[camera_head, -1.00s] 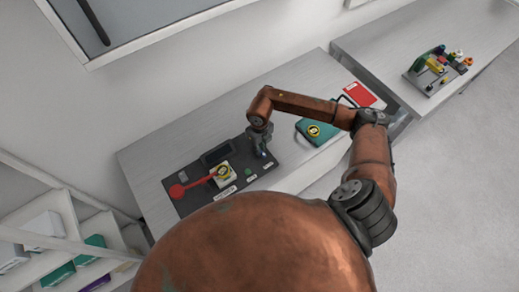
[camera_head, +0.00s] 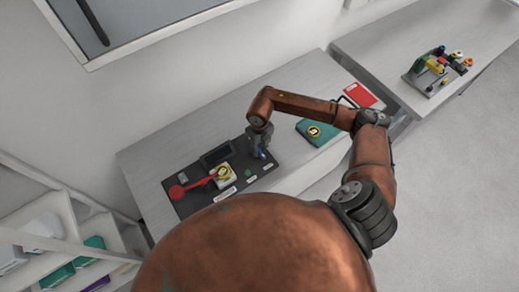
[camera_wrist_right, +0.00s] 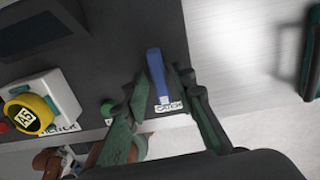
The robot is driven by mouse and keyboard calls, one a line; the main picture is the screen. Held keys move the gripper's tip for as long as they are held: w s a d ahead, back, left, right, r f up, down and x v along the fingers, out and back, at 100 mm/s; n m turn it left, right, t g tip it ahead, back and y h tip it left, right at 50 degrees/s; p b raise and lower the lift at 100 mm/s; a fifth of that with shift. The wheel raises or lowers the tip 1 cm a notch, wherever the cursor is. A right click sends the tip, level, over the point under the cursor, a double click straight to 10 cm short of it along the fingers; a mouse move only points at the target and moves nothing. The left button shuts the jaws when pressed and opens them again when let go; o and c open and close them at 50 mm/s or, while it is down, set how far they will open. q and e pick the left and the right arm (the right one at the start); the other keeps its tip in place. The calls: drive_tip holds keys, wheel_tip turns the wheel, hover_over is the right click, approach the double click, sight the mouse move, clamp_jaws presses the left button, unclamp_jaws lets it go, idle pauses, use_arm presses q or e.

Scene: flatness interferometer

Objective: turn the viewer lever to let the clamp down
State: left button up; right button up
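A dark instrument panel (camera_head: 199,204) lies on the bench. It carries a red lever (camera_head: 197,184) at its left and a white block with a yellow-topped part (camera_head: 223,175), which also shows in the wrist view (camera_wrist_right: 33,108). A blue upright handle (camera_wrist_right: 157,75) stands by a label reading "CATCH". My right gripper (camera_head: 262,155) points down at the panel's right end. In the wrist view its fingers (camera_wrist_right: 160,80) stand on either side of the blue handle, apart, with narrow gaps. I cannot read which part is labelled viewer. My left gripper is out of view.
A teal case (camera_head: 316,132) and a red sheet (camera_head: 360,94) lie to the right of the panel, beside my right arm. A second bench holds a small device (camera_head: 437,72) with coloured parts. Shelves (camera_head: 75,215) stand at the lower left.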

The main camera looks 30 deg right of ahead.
sight(260, 151)
drive_tip(key=shift+o, duration=0.3)
wheel_tip(260, 151, up, 12)
idle(0.5)
idle(0.3)
